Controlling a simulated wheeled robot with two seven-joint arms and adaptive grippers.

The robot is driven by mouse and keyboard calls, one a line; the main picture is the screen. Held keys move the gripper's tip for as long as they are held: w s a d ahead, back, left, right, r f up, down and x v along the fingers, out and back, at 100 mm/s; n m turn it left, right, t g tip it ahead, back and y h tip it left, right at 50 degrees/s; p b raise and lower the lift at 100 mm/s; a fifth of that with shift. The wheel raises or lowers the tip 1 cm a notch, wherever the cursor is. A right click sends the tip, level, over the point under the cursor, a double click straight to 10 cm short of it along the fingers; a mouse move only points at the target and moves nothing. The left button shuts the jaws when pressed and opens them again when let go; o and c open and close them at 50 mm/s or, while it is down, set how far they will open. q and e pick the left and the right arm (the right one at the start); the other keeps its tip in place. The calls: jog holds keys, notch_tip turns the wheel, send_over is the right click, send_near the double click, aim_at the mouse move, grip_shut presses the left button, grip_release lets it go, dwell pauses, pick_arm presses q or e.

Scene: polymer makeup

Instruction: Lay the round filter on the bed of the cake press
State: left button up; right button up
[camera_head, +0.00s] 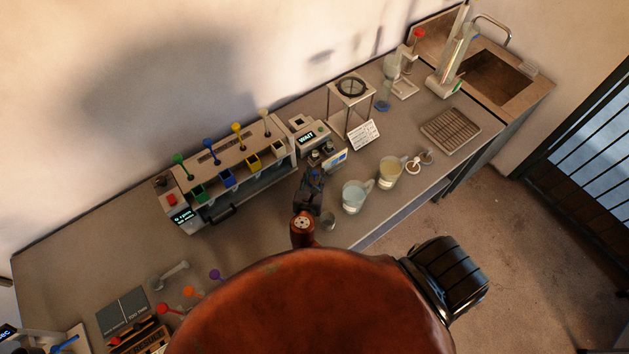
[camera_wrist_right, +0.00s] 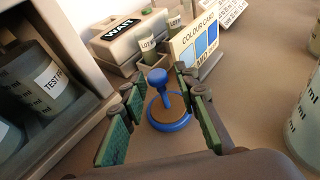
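My right gripper (camera_head: 311,190) reaches down to the counter in front of the display unit. In the wrist view its green-padded fingers (camera_wrist_right: 160,92) are apart. A round blue-rimmed piece with a brown face and an upright blue knob (camera_wrist_right: 167,113) stands between and just beyond the fingertips, with no clear contact. It may be the round filter, but I cannot tell for sure. The cake press is not clearly identifiable; a stand with a red knob (camera_head: 406,82) is at the back right. My left gripper is not in view.
The "WAIT" unit (camera_wrist_right: 127,42) and colour card (camera_wrist_right: 196,42) stand close behind the gripper. Two jugs (camera_head: 354,196) (camera_head: 389,174) are to its right. A rack with coloured handles (camera_head: 240,160) is to its left. Clear counter (camera_head: 90,240) lies at far left.

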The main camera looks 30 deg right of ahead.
grip_shut()
dwell(0.4)
